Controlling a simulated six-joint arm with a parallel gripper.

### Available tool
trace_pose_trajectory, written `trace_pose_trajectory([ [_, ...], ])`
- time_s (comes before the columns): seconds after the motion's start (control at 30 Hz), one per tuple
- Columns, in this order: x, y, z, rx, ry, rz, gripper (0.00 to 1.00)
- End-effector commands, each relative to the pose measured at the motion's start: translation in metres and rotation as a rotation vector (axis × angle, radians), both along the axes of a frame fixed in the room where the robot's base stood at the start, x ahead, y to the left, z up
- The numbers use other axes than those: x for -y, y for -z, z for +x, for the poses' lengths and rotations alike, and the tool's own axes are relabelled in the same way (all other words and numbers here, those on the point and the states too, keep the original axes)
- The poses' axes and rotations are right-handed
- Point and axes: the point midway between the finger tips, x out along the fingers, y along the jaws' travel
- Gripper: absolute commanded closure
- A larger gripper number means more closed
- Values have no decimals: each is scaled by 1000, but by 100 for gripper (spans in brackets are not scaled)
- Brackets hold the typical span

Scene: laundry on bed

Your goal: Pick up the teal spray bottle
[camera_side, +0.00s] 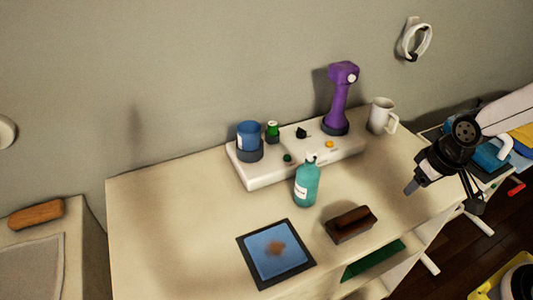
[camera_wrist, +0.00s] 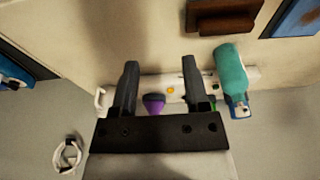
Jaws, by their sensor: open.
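The teal spray bottle (camera_side: 307,186) stands upright on the cream table, in front of a white base unit. It has a white label and a pale top. In the wrist view the bottle (camera_wrist: 232,72) is at the right, outside the fingers. My gripper (camera_side: 411,188) is in the air at the right side of the table, to the right of the bottle and apart from it. In the wrist view my gripper (camera_wrist: 160,68) has its two dark fingers spread, with nothing held between them.
The white base unit (camera_side: 262,178) holds a blue cup (camera_side: 249,136), a green item (camera_side: 272,130) and a purple device (camera_side: 340,98). A white mug (camera_side: 381,115) stands behind. A brown brush (camera_side: 351,224) and a framed blue pad (camera_side: 275,252) lie in front. The table's left part is clear.

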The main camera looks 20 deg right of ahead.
Motion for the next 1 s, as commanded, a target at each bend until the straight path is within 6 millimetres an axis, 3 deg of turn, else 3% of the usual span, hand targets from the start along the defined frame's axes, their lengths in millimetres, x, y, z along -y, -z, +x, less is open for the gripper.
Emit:
trace_pose_trajectory([
  [0.2, 0, 0, 0, 0, 0, 0, 41],
  [0.3, 0, 0, 0, 0, 0, 0, 14],
  [0.73, 1, 1, 5, 18, -9, -7, 14],
  [1.0, 6, 7, 39, 156, -90, -53, 14],
])
